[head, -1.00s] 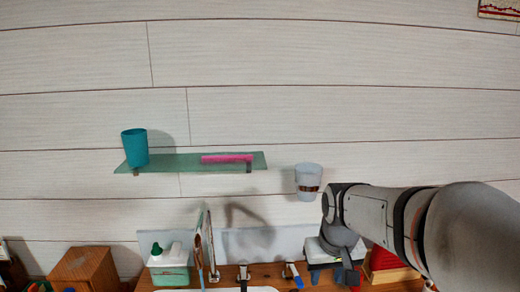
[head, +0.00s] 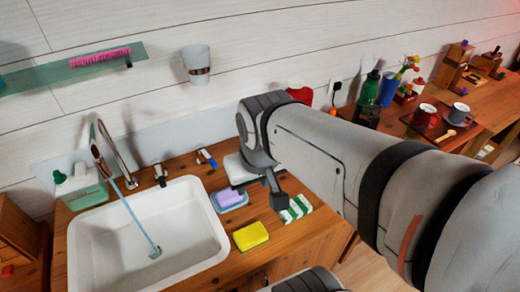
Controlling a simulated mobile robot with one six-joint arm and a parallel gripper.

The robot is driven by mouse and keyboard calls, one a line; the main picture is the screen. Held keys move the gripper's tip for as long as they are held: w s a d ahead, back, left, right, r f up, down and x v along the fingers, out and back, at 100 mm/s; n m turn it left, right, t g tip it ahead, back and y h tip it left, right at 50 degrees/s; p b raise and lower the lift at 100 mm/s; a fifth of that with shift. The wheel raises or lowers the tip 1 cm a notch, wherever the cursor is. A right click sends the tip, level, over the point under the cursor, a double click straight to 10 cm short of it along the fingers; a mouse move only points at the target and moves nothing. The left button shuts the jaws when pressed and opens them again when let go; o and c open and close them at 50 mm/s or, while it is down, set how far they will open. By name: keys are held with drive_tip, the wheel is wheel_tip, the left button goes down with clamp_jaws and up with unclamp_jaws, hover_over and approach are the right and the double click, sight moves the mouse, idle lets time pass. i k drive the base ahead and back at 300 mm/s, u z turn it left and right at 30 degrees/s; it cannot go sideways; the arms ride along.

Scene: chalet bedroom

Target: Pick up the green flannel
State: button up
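A folded green-and-white striped cloth (head: 297,208), which looks like the green flannel, lies on the wooden counter right of the sink. My gripper (head: 277,192) points down just left of and above it, with its dark fingers near the cloth's left edge. The cloth looks flat and unlifted. I cannot tell whether a finger touches it or how far apart the fingers are. My arm comes in from the right and covers the counter behind the cloth.
A white sink (head: 145,235) with a tap fills the left counter. A yellow sponge (head: 251,236) and a lilac sponge (head: 230,198) lie between sink and cloth. A glass shelf (head: 75,68) and a cup (head: 197,64) are on the wall. A tray (head: 440,128) holds mugs on the right.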

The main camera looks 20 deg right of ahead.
sight(300, 207)
drive_tip(key=z, duration=0.05)
drive_tip(key=k, duration=0.5)
drive_tip(key=u, duration=0.7)
drive_tip(key=k, duration=0.7)
drive_tip(key=z, duration=1.5)
drive_tip(key=i, duration=1)
drive_tip(key=z, duration=0.05)
